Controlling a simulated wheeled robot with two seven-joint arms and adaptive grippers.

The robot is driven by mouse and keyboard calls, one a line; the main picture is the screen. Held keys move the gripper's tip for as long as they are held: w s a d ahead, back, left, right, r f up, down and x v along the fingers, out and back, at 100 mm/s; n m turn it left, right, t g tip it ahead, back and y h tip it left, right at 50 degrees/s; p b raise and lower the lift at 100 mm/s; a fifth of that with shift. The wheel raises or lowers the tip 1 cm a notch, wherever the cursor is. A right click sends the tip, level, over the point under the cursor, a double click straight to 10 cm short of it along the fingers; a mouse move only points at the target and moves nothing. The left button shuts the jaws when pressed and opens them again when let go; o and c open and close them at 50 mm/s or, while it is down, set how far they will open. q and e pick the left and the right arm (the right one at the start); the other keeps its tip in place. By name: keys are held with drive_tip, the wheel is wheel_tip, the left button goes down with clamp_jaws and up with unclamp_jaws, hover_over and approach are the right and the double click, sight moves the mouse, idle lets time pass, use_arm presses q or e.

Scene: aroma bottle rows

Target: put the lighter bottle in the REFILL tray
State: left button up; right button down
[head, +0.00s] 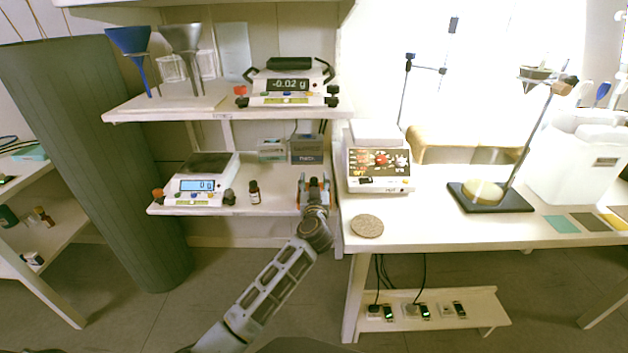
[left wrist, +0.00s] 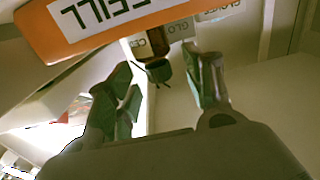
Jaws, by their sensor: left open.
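A small dark bottle with a white label (head: 254,194) stands upright on the lower shelf, right of a scale. My left gripper (head: 314,182) is over the right end of that shelf, right of this bottle. In the left wrist view my left gripper (left wrist: 165,88) is open and empty. Beyond its fingers is a brown bottle with a dark cap (left wrist: 158,44); I cannot tell whether it is the same one. An orange tray front (left wrist: 120,18) with upside-down REFILL lettering is close by there. In the head view the tray is mostly hidden by the gripper. My right gripper is not in view.
A scale (head: 200,186) reading 0 g stands on the lower shelf. Another scale (head: 289,87) reading -0.02 g is on the upper shelf, with funnels left. Small boxes (head: 306,150) stand behind the gripper. A third scale (head: 380,172) and a cork disc (head: 367,226) are on the right table.

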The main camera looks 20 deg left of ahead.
use_arm(q)
drive_tip(key=shift+s+d, duration=0.15)
drive_tip(key=shift+s, duration=0.35)
drive_tip(key=shift+s+d+p, duration=0.1)
drive_tip(key=shift+s+p, duration=0.2)
drive_tip(key=shift+s, duration=0.05)
drive_tip(key=p+v, duration=0.2)
drive_tip(key=v, duration=0.6)
drive_tip(key=shift+s, duration=0.15)
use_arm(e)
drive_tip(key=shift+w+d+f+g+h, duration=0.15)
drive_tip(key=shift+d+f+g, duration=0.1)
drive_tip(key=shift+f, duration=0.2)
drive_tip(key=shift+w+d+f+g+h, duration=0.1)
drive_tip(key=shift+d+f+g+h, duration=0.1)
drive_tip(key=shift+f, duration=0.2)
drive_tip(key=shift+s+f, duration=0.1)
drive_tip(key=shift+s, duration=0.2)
use_arm(q)
drive_tip(key=shift+p, duration=0.3)
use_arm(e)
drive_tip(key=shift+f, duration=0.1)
